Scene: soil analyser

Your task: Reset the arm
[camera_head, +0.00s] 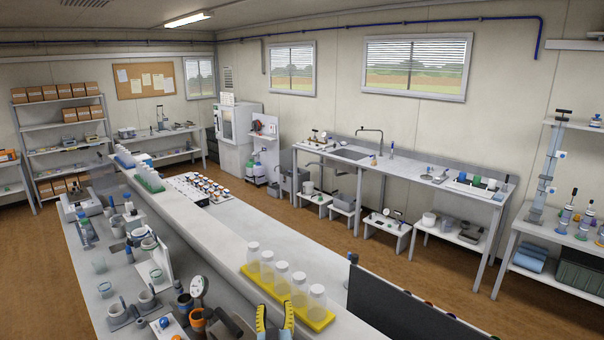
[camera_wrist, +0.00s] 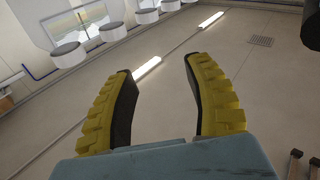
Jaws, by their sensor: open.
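My gripper (camera_head: 274,312) shows at the bottom edge of the head view, with its two yellow fingers pointing up and apart. It stands in front of a yellow rack (camera_head: 252,276) holding several clear bottles with pale lids (camera_head: 283,272). In the wrist view my gripper (camera_wrist: 159,68) has yellow ribbed fingers with dark inner pads, spread wide. Nothing is between them; behind the gap are the ceiling and a bright strip light (camera_wrist: 147,68). The rest of my arm is mostly out of the head view.
The long bench (camera_head: 215,262) is crowded on its lower left side with cups, a round gauge (camera_head: 199,286) and an orange-rimmed container (camera_head: 198,318). A dark panel (camera_head: 400,310) stands right of the rack. Several white round objects (camera_wrist: 68,55) line the wrist view's top left.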

